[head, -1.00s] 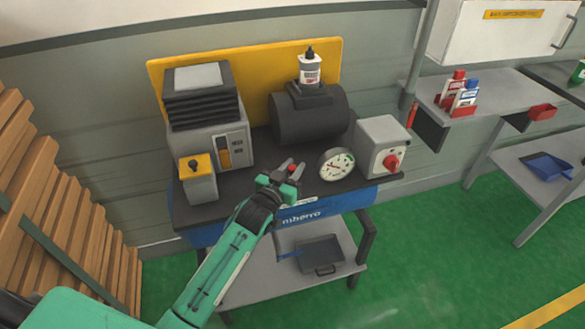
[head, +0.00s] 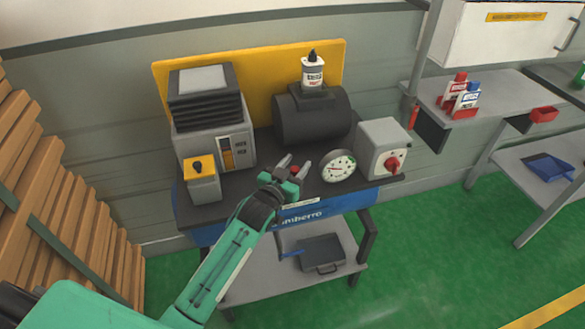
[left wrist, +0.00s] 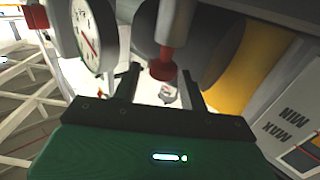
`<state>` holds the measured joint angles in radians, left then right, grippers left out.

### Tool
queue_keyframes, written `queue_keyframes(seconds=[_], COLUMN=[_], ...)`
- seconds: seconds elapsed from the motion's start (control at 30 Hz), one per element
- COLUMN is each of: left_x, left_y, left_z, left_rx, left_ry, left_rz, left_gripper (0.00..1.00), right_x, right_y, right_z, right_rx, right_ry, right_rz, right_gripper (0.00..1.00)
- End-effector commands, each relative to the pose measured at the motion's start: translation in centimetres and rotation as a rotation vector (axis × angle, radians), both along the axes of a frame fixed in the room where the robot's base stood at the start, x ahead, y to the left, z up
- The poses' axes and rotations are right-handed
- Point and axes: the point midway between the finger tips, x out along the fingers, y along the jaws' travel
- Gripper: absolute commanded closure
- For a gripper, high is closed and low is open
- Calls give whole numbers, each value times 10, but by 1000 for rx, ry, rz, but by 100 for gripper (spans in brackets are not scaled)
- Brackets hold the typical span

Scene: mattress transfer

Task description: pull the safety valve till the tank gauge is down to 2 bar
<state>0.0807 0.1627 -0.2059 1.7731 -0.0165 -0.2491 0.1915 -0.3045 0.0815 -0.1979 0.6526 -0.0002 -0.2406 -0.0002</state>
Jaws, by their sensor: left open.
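The safety valve (head: 294,170) shows as a small red knob at the front of the compressor bench. In the left wrist view the red knob (left wrist: 163,70) hangs from a grey and red stem between my finger tips. My left gripper (head: 295,163) is open around the knob, with gaps on both sides; it also shows in the left wrist view (left wrist: 162,84). The round white tank gauge (head: 338,166) stands just right of the gripper. Its dial (left wrist: 95,37) has a red needle, but the numbers are too small to read. My right gripper is not in view.
The dark tank (head: 311,118) lies behind the valve. A grey switch box (head: 381,148) with a red knob is right of the gauge. A grey machine (head: 213,130) and a yellow-topped box (head: 201,181) stand left. Wooden slats (head: 60,215) fill the left edge.

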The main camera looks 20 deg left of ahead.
Motion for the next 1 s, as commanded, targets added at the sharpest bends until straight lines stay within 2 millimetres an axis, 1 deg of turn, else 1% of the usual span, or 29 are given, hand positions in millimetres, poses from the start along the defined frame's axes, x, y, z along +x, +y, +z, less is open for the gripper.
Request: queue_keyframes(seconds=[0.13, 0.23, 0.37, 0.53, 0.7, 0.83, 1.0], left_x=[-9, -22, -47, -80, -108, -124, -134], left_y=[2, 4, 9, 15, 21, 24, 26], left_z=[-1, -2, -3, -3, -2, -2, -1], left_rx=[0, 0, 0, 1, 1, 1, 1], left_ry=[1, 1, 1, 3, 1, 1, 0], left_rz=[0, 0, 0, 0, 0, 0, 0], left_gripper=[57, 57, 57, 57, 57, 57, 57], right_x=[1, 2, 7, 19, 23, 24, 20], right_y=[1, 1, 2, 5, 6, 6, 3], right_z=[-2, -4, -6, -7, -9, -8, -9], right_rx=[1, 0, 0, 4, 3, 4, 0], right_ry=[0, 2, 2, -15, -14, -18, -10], right_rz=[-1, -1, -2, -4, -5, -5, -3], right_gripper=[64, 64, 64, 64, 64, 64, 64])
